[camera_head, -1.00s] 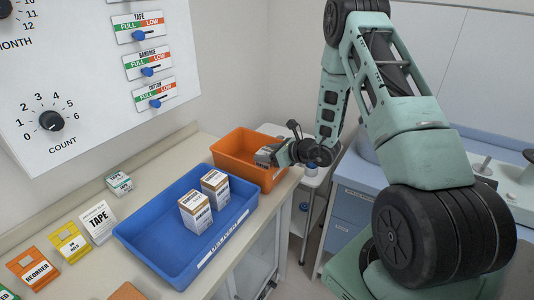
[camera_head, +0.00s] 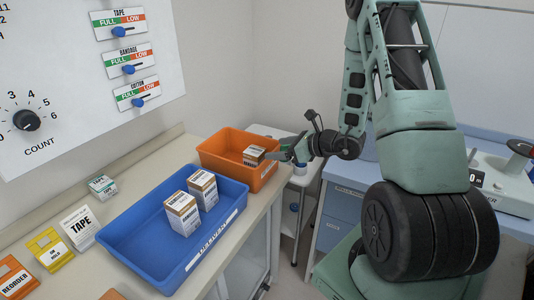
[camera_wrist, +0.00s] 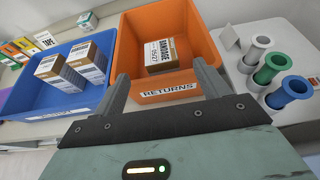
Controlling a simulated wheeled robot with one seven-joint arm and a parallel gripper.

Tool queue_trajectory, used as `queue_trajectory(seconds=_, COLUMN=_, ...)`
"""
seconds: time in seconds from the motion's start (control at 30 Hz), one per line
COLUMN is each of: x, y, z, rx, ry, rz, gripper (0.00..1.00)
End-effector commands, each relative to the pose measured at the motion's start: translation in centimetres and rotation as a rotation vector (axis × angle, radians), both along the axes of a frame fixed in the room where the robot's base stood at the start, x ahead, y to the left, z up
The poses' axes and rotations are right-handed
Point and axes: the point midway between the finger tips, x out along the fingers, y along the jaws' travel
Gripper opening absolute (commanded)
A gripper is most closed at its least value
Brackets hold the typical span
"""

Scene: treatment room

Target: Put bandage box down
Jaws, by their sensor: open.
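A bandage box (camera_head: 254,156) lies in the orange bin (camera_head: 212,152), near its right side. In the wrist view the bandage box (camera_wrist: 161,54) rests inside the orange bin labelled RETURNS (camera_wrist: 205,45), its BANDAGE label facing up. My gripper (camera_head: 283,156) is at the bin's right edge, just right of the box. In the wrist view my gripper's two fingers (camera_wrist: 163,88) are spread apart over the bin's near rim, with nothing between them and apart from the box.
A blue bin (camera_head: 150,252) with two more boxes (camera_head: 190,202) stands left of the orange bin. Cards and a small box (camera_head: 102,187) line the counter's left part. A white stand (camera_wrist: 275,120) with several coloured rolls is right of the orange bin.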

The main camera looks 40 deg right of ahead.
Motion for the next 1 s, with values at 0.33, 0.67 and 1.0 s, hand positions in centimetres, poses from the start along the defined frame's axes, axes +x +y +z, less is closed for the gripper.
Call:
queue_trajectory(seconds=0.33, x=-1.6, y=0.2, z=1.0, rx=-0.003, ry=-0.001, rz=0.028, gripper=0.74)
queue_trajectory(seconds=0.67, x=-5.6, y=22.7, z=6.3, rx=-0.239, ry=-0.065, rz=0.966, gripper=0.74)
queue_trajectory(seconds=1.0, x=-22.3, y=34.0, z=8.1, rx=-1.046, ry=-0.49, rz=2.319, gripper=0.74)
